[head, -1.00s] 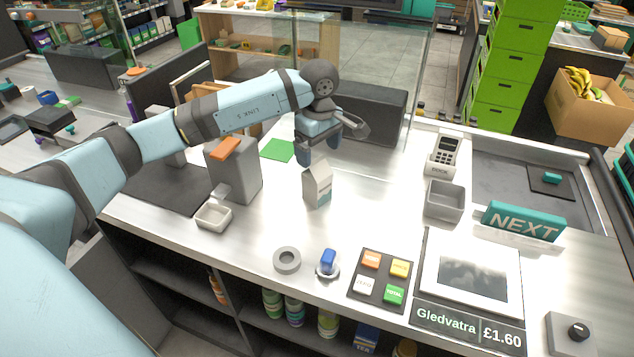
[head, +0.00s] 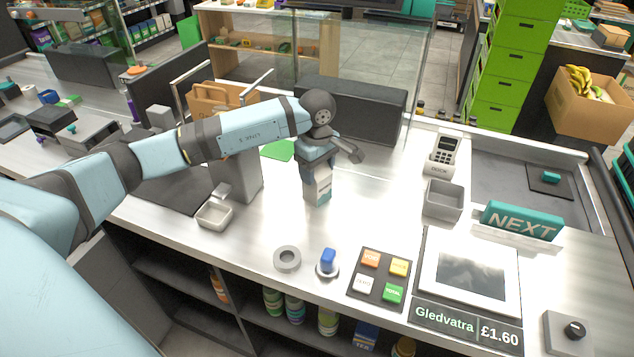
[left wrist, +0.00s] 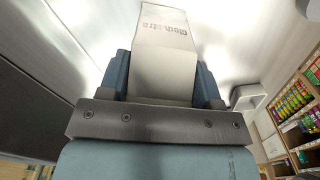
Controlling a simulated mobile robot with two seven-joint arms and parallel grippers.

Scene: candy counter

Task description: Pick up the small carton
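The small carton (head: 318,188) is white and grey with a teal lower band and stands upright on the metal counter. My left gripper (head: 318,172) is over its top from above and hides the upper part. In the left wrist view the carton (left wrist: 166,60) lies between the two blue-grey fingers of my left gripper (left wrist: 163,85), with dark lettering on one face. The fingers are very close to both its sides; whether they press on it I cannot tell. My right gripper is not in view.
A grey box-shaped stand (head: 237,175) and a small pale dish (head: 214,214) are left of the carton. A grey ring (head: 287,259), a blue-topped knob (head: 328,262) and a keypad (head: 381,279) lie in front. A grey tray (head: 443,212) is to the right.

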